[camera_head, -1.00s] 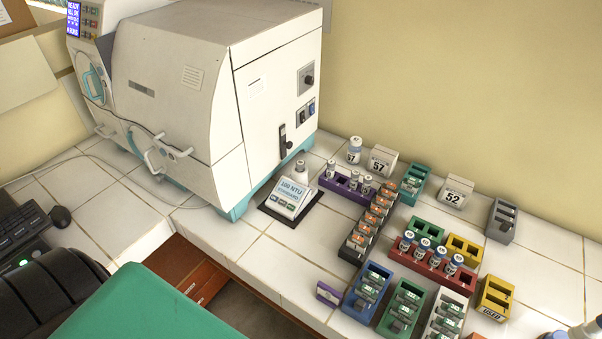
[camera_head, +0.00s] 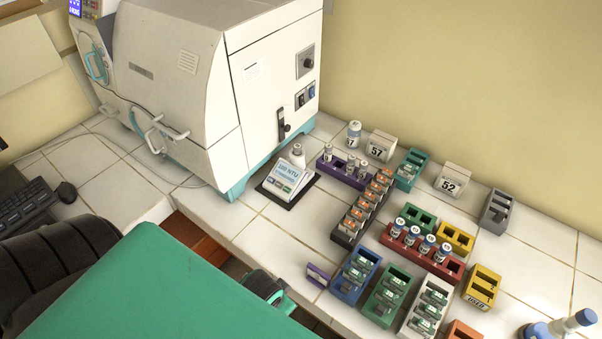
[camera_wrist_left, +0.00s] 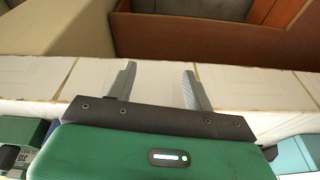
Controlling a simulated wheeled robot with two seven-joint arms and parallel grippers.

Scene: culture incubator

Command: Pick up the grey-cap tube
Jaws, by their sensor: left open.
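Small tubes with pale or greyish caps stand in the purple rack (camera_head: 336,172) in the head view; which one is the grey-cap tube I cannot tell. One of them (camera_head: 328,152) stands at the rack's left end. A vial (camera_head: 297,155) with a pale cap stands on the NTU standard device (camera_head: 287,183). My left gripper shows in the wrist view (camera_wrist_left: 158,85) with its two fingers apart and nothing between them. It is over the worktop's front edge, away from the tubes. My right gripper is not in view.
A white incubator (camera_head: 190,80) fills the back left. Blue (camera_head: 345,293), green and white racks stand along the front. Number blocks 57 (camera_head: 381,146) and 52 (camera_head: 453,180) stand behind. The white tile before the device is bare.

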